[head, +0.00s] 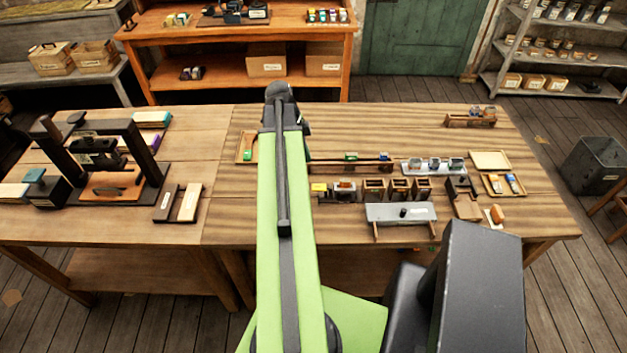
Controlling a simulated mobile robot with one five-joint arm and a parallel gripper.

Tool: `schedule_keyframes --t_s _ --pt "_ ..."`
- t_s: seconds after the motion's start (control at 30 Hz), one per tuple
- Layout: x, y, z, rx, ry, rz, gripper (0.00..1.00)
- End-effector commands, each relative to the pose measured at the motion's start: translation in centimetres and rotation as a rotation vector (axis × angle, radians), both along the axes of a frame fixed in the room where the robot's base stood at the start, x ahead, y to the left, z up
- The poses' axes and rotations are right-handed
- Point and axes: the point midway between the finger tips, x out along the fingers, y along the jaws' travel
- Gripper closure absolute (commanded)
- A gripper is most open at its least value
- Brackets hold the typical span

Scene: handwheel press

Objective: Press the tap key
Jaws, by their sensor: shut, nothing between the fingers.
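I cannot tell for sure which object is the tap key. A grey plate on wooden legs (385,212) near the front edge of the right table carries a small black knob (403,212). To its right stands a dark upright block (460,186) with a wooden board in front of it. My green arm reaches up the middle of the view, over the table and left of both objects. Its far end hides my gripper, so I cannot see the fingers or what they are near.
A handwheel press (135,147) stands on the left table. Several open wooden boxes (398,188), a yellow-topped device (320,188) and a grey tray with jars (433,167) crowd the right table. A dark bin (597,167) stands on the floor.

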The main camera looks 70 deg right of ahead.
Motion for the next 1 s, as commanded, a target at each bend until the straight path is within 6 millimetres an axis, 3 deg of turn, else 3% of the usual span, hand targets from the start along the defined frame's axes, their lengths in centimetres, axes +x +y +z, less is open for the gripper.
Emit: schedule_keyframes --t_s 0.27,0.8,1.0 --pt "-0.3 -0.1 -2.1 0.0 0.0 0.001 1.0" --pt "-2.5 -1.0 -12.5 0.0 0.0 0.003 1.0" --pt "-2.5 -0.9 -13.8 0.0 0.0 0.003 1.0"
